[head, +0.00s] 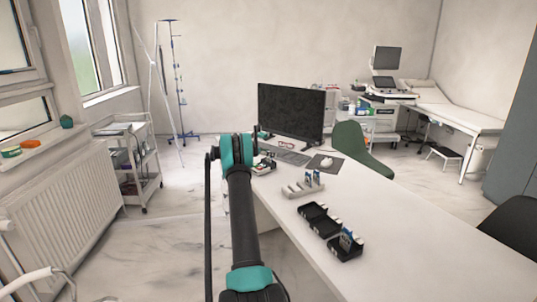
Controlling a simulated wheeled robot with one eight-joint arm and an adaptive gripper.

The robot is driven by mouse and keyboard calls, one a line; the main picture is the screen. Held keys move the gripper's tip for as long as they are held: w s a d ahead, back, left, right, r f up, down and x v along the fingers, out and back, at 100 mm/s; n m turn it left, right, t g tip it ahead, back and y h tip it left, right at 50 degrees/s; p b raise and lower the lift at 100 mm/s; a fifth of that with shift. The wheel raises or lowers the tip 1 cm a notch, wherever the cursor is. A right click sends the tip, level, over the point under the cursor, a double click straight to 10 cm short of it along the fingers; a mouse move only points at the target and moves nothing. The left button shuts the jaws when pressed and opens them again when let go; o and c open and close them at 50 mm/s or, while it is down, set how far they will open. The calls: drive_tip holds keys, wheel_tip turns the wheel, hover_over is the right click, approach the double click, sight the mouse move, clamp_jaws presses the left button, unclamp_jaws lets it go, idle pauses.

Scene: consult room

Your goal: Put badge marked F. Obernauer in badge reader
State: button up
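My arm reaches forward over the left edge of the white desk (392,232). My gripper (264,160) is at its far end, small and partly hidden behind the wrist, so its fingers cannot be made out. Blue-and-white cards, likely badges (313,179), stand in a light grey slotted holder (291,191) on the desk. Another upright blue card (347,240) stands in the nearest part of a row of black box-like units (319,219). The names on the cards are too small to read. I cannot tell which unit is the badge reader.
A monitor (291,112), keyboard (290,157) and mouse (326,163) are at the desk's far end. A green chair (357,147) is beyond the desk and a dark chair (515,227) at right. A trolley (131,165) and radiator (66,200) are at left. The desk's near right is clear.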

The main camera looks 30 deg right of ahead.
drive_tip(key=shift+o, duration=0.4)
drive_tip(key=shift+a+r, duration=0.15)
drive_tip(key=s+a+r+n+t+y, duration=0.15)
drive_tip(key=s+a+r, duration=0.3)
drive_tip(key=a, duration=0.75)
drive_tip(key=s+a+r+n+y, duration=0.25)
drive_tip(key=s+a, duration=0.35)
drive_tip(key=a, duration=0.7)
drive_tip(key=s+a+f+n+y, duration=0.3)
drive_tip(key=s+a+n, duration=0.1)
drive_tip(key=s+a, duration=0.7)
drive_tip(key=s+a+f+n+t+y, duration=0.1)
drive_tip(key=s+a+f+n+y, duration=0.2)
drive_tip(key=s+a, duration=0.8)
drive_tip(key=s+a+f+n+y, duration=0.3)
drive_tip(key=s+a, duration=0.7)
drive_tip(key=s, duration=0.9)
wheel_tip(320, 180, down, 2)
drive_tip(key=n, duration=0.3)
drive_tip(key=shift+s+a, duration=0.4)
drive_tip(key=shift+o, duration=0.3)
drive_tip(key=shift+t, duration=0.25)
